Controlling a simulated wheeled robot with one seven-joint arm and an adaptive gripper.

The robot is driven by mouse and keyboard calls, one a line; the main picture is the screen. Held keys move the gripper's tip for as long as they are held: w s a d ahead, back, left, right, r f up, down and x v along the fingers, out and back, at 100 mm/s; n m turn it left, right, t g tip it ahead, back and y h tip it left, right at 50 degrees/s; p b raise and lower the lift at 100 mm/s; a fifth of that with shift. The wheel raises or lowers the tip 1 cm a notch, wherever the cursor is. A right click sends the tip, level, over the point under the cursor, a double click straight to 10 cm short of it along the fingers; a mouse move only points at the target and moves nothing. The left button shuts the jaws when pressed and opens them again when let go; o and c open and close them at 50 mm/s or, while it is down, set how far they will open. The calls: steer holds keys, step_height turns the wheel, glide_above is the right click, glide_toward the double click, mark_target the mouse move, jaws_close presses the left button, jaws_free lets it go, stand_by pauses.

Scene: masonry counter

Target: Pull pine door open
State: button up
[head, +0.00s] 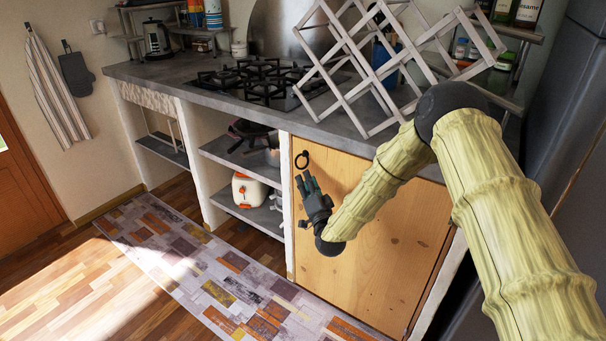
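The pine door (378,262) is the light wooden cabinet front under the counter, in the right half of the head view. It looks closed, flush with the masonry frame. A dark ring handle (301,160) hangs at its upper left. My gripper (306,181) is in front of the door, just below the ring in the picture. Its dark fingers point up toward the ring and appear apart from it. The fingers look separated with nothing between them. My arm covers the door's upper right part.
The grey counter (163,77) above holds a gas hob (262,80) and a wooden lattice rack (398,55). Open shelves left of the door hold a white and orange appliance (248,190). A patchwork rug (190,262) lies in front. A dark fridge stands at the right.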

steer(key=shift+x, duration=2.3)
steer(key=shift+c, duration=0.2)
jaws_close()
